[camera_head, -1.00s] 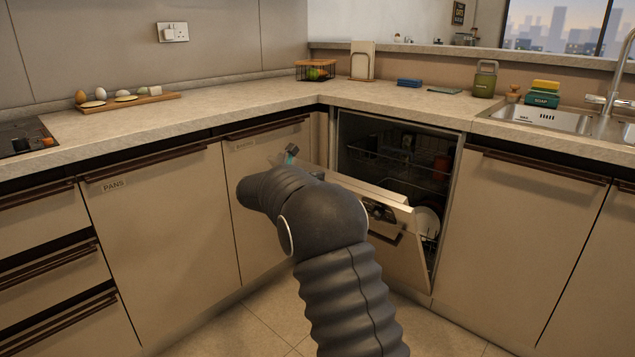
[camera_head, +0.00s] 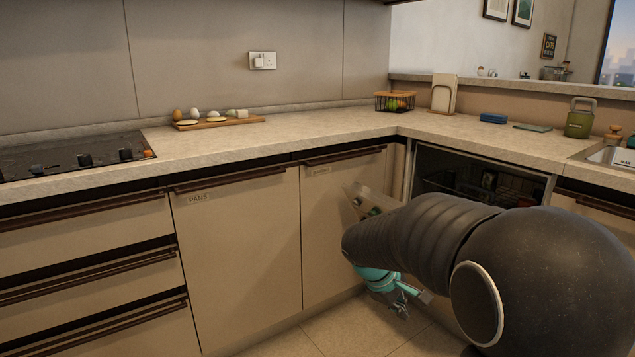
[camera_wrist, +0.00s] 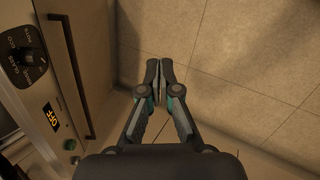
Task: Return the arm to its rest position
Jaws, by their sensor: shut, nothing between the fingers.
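My gripper (camera_wrist: 161,75) shows in the wrist view with its two dark fingertips together and nothing between them. It points down over the beige floor tiles. In the head view my gripper (camera_head: 402,303) shows as teal and grey parts below my dark ribbed arm, low in front of the cabinets. My arm is bent across the right half of the head view and hides much of the dishwasher.
The dishwasher (camera_head: 462,165) stands open in the corner, and its door panel (camera_wrist: 38,70) with a knob is close left of my gripper. A counter (camera_head: 290,138) bears eggs on a board (camera_head: 220,123), a basket (camera_head: 394,102) and a green canister (camera_head: 579,120). Floor tiles (camera_wrist: 250,60) to the right are clear.

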